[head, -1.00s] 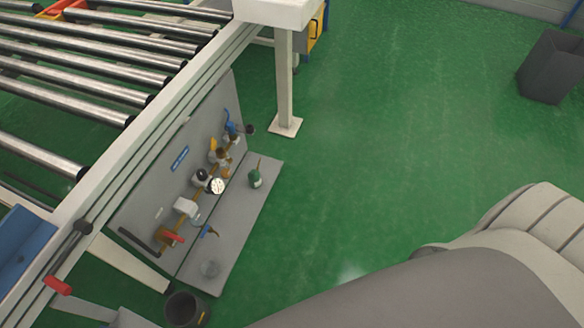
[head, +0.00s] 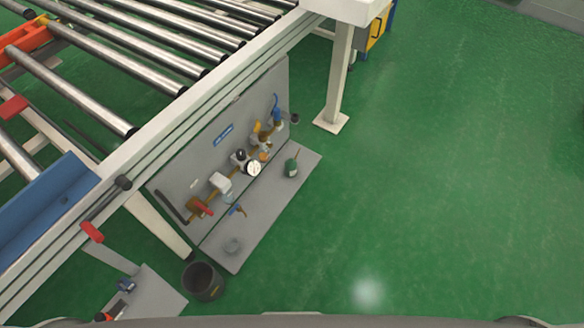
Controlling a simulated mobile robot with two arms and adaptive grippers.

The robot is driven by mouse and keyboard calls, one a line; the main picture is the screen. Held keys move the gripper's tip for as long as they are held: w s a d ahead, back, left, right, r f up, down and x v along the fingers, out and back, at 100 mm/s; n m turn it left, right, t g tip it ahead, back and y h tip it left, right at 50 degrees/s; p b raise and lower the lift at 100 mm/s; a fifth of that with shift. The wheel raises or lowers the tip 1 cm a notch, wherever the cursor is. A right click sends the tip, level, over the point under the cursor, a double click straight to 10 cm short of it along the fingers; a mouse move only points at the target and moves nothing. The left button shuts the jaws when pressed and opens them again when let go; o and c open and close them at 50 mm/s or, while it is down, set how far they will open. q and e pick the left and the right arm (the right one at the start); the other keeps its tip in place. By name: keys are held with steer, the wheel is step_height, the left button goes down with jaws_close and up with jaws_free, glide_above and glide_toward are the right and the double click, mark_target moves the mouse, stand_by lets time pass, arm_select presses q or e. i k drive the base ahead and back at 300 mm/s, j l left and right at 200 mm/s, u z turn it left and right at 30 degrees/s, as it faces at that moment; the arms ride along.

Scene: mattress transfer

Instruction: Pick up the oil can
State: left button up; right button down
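A small dark green can with a thin spout (head: 291,168), which looks like the oil can, stands upright on the grey base plate (head: 225,257) of a panel under the conveyor. It is near the plate's far right end, to the right of the pipe and gauge assembly. Neither of my grippers shows in the head view. Part of my own body runs along the bottom edge.
The roller conveyor (head: 172,68) fills the upper left. The upright panel (head: 262,98) carries pipes, valves and a gauge (head: 254,168). A dark bucket (head: 203,281) stands at the plate's near end. A white conveyor leg (head: 337,85) stands beyond. Green floor at right is clear.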

mark_target(291, 164)
steer(key=u, duration=0.4)
steer(key=i+l+u, duration=0.15)
steer(key=u, duration=0.25)
steer(key=i+l+u, duration=0.1)
steer(key=l+u, duration=1)
steer(key=u, duration=0.15)
steer(key=i, duration=0.05)
